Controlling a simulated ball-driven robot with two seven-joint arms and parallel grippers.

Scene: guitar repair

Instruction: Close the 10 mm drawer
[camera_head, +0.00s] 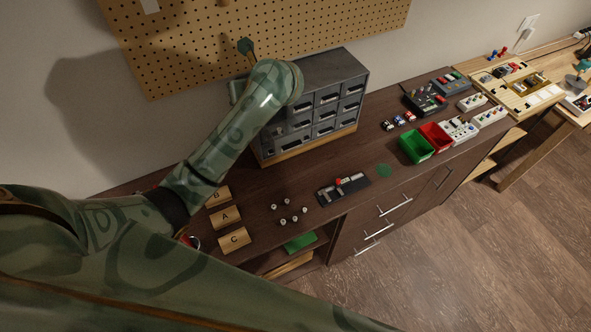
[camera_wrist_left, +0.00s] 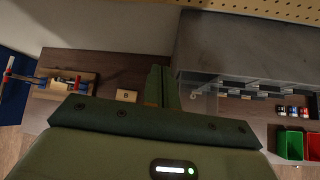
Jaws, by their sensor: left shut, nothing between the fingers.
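The grey drawer cabinet (camera_head: 335,66) stands on a wooden base at the back of the bench, with several small drawers facing front. Labels are too small to read, so I cannot tell which is the 10 mm drawer. My left arm covers the cabinet's left side and part of its left column in the head view. In the left wrist view the cabinet (camera_wrist_left: 250,45) fills the upper right, and a drawer part (camera_wrist_left: 208,87) juts out at its front left. My left gripper (camera_wrist_left: 161,75) is shut and empty, just left of the cabinet. My right gripper is out of view.
Blocks marked B, A and C (camera_head: 233,239), several small knobs (camera_head: 281,222) and a dark tool tray (camera_head: 343,189) lie in front. Green (camera_head: 416,147) and red (camera_head: 436,138) bins stand to the right. The pegboard (camera_head: 200,50) is behind.

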